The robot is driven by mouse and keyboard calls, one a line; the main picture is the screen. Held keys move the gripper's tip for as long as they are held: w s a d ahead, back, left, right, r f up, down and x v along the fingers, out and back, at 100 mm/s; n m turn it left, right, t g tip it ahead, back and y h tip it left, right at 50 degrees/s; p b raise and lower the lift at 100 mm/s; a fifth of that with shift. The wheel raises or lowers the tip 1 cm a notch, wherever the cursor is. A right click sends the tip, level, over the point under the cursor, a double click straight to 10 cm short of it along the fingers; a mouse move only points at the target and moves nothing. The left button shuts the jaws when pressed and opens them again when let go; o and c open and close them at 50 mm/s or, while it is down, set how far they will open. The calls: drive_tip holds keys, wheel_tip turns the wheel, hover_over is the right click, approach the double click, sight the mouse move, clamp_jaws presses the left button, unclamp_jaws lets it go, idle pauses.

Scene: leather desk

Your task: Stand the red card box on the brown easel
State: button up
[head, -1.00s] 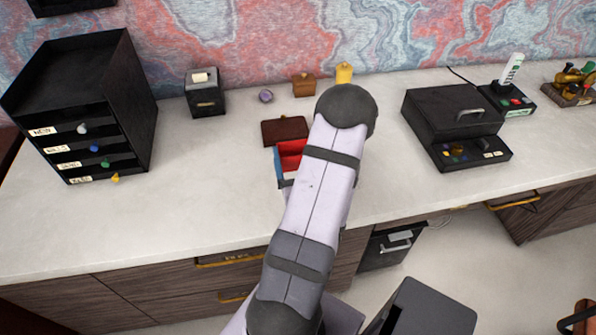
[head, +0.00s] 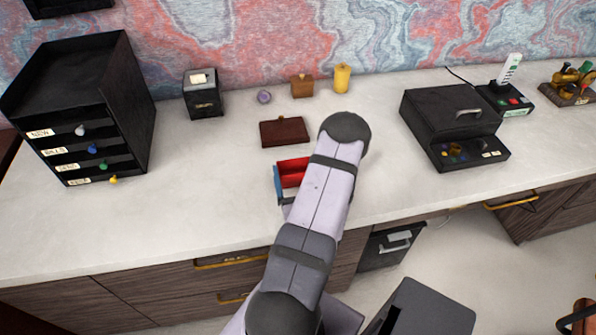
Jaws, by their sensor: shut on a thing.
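The red card box (head: 293,170) shows in the head view as an open red shape, just in front of the brown easel. The brown easel (head: 284,132) is a low dark brown piece on the desk, with a narrow gap of bare desk between it and the box. My gripper (head: 284,197) is mostly hidden behind my arm. It is shut on the red card box at its near side; a blue part shows at the box's left edge. The box's underside is hidden, so I cannot tell its height above the desk.
Behind the easel stand a purple round thing (head: 264,97), a brown box (head: 302,87) and a yellow cylinder (head: 341,78). A black drawer unit (head: 90,110) stands left, a black case (head: 455,125) right. The pale desktop (head: 205,170) is clear left of the box.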

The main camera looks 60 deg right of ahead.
sight(299, 175)
idle(0.3)
drive_tip(key=shift+f, duration=0.2)
drive_tip(key=o, duration=1.1)
drive_tip(key=shift+r, duration=0.15)
drive_tip(key=b+v, duration=0.1)
drive_tip(key=v, duration=0.4)
drive_tip(key=shift+s+a+b, duration=0.25)
drive_tip(key=shift+s+b, duration=0.1)
drive_tip(key=shift+b, duration=0.05)
drive_tip(key=shift+v, duration=0.9)
